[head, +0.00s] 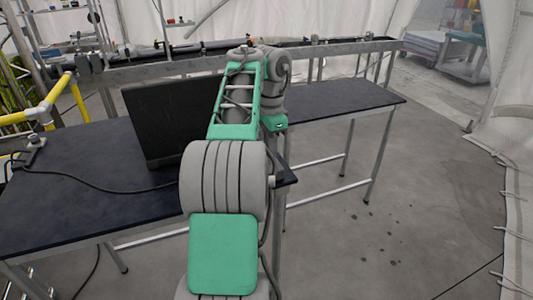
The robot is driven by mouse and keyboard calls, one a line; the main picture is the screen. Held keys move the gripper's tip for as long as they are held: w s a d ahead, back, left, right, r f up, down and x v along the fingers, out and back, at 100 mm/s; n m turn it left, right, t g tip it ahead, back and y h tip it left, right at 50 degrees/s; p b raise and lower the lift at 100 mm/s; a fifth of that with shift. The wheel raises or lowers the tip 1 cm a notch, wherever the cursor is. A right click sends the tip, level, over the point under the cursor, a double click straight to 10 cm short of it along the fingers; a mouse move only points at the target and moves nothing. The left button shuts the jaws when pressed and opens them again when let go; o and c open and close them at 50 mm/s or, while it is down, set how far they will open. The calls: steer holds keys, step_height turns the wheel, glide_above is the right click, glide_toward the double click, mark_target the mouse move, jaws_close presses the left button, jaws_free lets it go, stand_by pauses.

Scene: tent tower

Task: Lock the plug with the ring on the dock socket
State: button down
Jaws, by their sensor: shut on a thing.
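My arm reaches forward over the dark table, and its own links hide its far end. My gripper is not visible, nor is anything it may hold. I cannot make out the plug, the ring or the dock socket for certain. A small grey fitting (33,148) sits on the table's left part, under the yellow rail. A dark cable (95,187) runs from near it across the table top toward my arm.
A black upright panel or box (160,125) stands on the dark table (75,222), left of my arm. A yellow rail (55,90) is at the left edge. Metal rails and shelving stand behind. The floor (400,210) at right is clear.

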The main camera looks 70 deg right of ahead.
steer(key=n, duration=0.1)
steer(key=d+n, duration=0.1)
steer(key=n, duration=0.1)
steer(key=d+n, duration=0.1)
steer(key=shift+w+d+n+p, duration=0.25)
steer(key=shift+n+p, duration=0.05)
steer(key=shift+p, duration=0.05)
steer(key=shift+w+d+n+p, duration=0.1)
steer(key=shift+w+d+n, duration=0.15)
steer(key=shift+n, duration=0.45)
steer(key=shift+w+d+n+p, duration=0.2)
steer(key=shift+d+n, duration=0.15)
steer(key=shift+n, duration=0.35)
steer(key=shift+w+d+n+p, duration=0.1)
steer(key=shift+w+d+n, duration=0.15)
steer(key=shift+n, duration=0.45)
steer(key=c, duration=1.4)
jaws_free()
steer(key=shift+d, duration=0.1)
steer(key=shift+c, duration=0.2)
steer(key=shift+r, duration=0.1)
step_height(320, 180, up, 8)
steer(key=p, duration=0.6)
steer(key=shift+f+p, duration=0.2)
steer(key=shift+p, duration=0.1)
